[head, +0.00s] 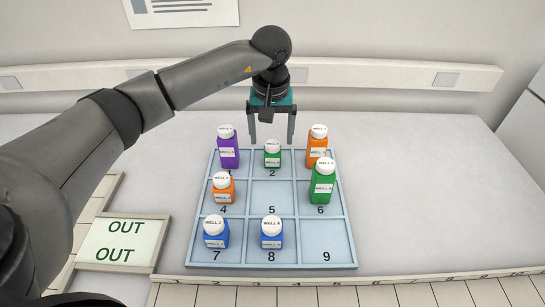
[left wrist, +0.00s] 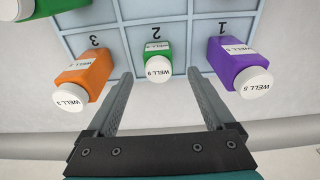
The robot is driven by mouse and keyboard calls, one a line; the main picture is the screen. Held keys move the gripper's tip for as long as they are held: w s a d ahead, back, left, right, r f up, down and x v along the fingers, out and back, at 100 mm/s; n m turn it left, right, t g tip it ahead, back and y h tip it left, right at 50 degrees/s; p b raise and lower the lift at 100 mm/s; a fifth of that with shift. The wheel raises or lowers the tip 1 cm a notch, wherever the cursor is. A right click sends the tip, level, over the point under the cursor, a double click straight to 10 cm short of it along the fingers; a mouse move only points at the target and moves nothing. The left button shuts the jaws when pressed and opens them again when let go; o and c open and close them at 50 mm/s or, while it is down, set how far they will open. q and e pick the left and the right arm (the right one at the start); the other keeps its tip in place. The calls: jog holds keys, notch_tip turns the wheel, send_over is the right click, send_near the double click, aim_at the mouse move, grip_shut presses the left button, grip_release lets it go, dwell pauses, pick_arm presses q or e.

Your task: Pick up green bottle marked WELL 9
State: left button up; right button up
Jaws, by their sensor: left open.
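A small green bottle (head: 272,160) with a white cap stands upright in cell 2 of the tray. In the left wrist view its cap appears to read WELL 9 (left wrist: 157,70). My left gripper (head: 272,138) is open and empty, pointing down above and behind this bottle. In the left wrist view its two fingers (left wrist: 161,80) lie on either side of the bottle, with a gap to each side; I cannot tell whether they are low enough to flank it. A taller green bottle (head: 322,185) stands in cell 6. My right gripper is not in view.
The blue numbered tray (head: 326,230) also holds a purple bottle (head: 228,155) in cell 1, orange bottles (head: 318,150) in cells 3 and 4, and blue bottles in cells 7 and 8. Cells 5 and 9 are empty. An OUT pad (head: 120,241) lies left. The right counter is clear.

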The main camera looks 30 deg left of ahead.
aim_at(273, 144)
pick_arm(q)
jog(key=f, duration=0.5)
jog(key=shift+w, duration=0.25)
jog(key=shift+c, duration=0.3)
grip_shut()
